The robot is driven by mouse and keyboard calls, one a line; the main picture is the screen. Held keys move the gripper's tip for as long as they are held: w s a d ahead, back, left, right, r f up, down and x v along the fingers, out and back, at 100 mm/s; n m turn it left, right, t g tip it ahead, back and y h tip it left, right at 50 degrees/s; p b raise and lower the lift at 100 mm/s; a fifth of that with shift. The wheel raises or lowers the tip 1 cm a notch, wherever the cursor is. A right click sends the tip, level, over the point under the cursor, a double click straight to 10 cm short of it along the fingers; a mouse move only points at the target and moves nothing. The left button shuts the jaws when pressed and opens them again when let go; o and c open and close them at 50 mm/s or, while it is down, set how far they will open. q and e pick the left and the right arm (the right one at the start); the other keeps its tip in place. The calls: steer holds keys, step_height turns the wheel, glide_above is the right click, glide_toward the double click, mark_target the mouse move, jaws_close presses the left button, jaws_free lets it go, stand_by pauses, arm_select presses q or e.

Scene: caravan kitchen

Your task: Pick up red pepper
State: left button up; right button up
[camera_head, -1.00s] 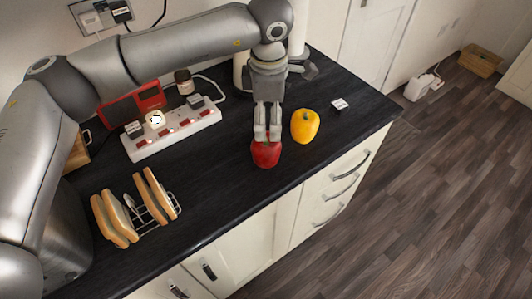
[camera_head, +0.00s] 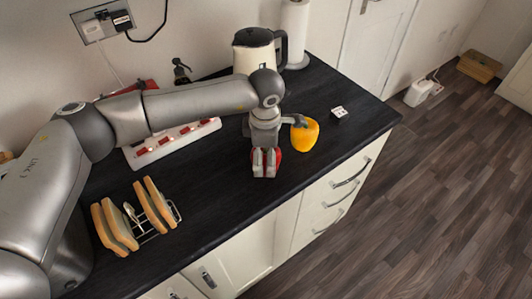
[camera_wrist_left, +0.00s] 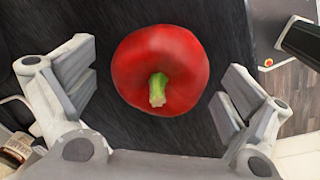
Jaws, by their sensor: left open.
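The red pepper (camera_wrist_left: 165,65) sits on the dark worktop with its green stem facing the left wrist camera. In the head view the red pepper (camera_head: 279,156) is mostly hidden behind my left gripper (camera_head: 265,170). In the left wrist view my left gripper (camera_wrist_left: 155,100) is open, one finger on each side of the pepper, with dark worktop showing between each finger and the pepper. Nothing is held. My right gripper does not show in either view.
A yellow pepper (camera_head: 304,136) stands just right of my left gripper. A toast rack with bread (camera_head: 155,203) is at the left front. A power strip (camera_head: 150,157), a kettle (camera_head: 254,55) and a small white cube (camera_head: 338,112) are also on the worktop. The front right worktop is clear.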

arm_select(q)
steer(key=shift+w+f, duration=0.15)
steer(key=shift+f, duration=0.9)
steer(key=c, duration=1.2)
steer(key=shift+o, duration=0.2)
steer(key=shift+r, duration=0.1)
